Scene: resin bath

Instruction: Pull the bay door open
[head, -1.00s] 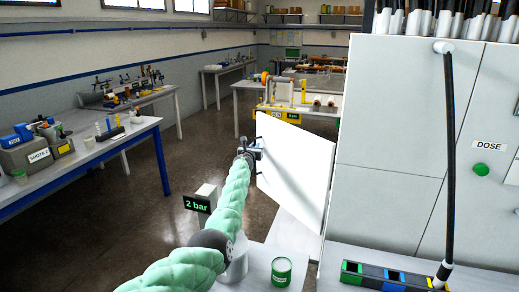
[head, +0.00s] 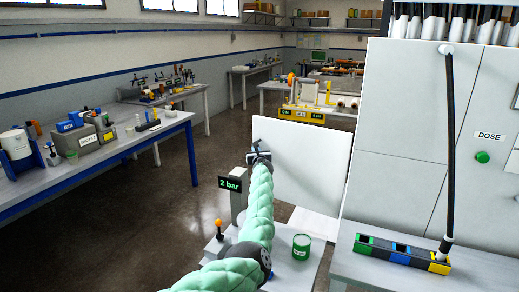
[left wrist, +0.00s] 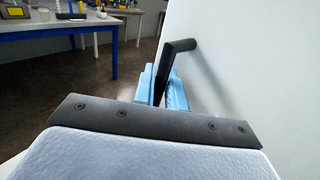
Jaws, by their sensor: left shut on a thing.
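The white bay door (head: 305,165) stands swung out from the left side of the tall white cabinet (head: 400,130) in the head view. My left gripper (head: 257,150) is at the door's outer edge, with its green-sleeved arm reaching up from below. In the left wrist view the blue fingers of my left gripper (left wrist: 163,90) are shut on the dark bar handle (left wrist: 178,48), which sticks out from the door face (left wrist: 250,80). My right gripper is not in view.
A low bench below the door holds a green can (head: 301,247) and a "2 bar" display (head: 230,184). A coloured block rack (head: 402,254) sits on the cabinet's ledge. Workbenches line the left, with open floor (head: 150,225) between.

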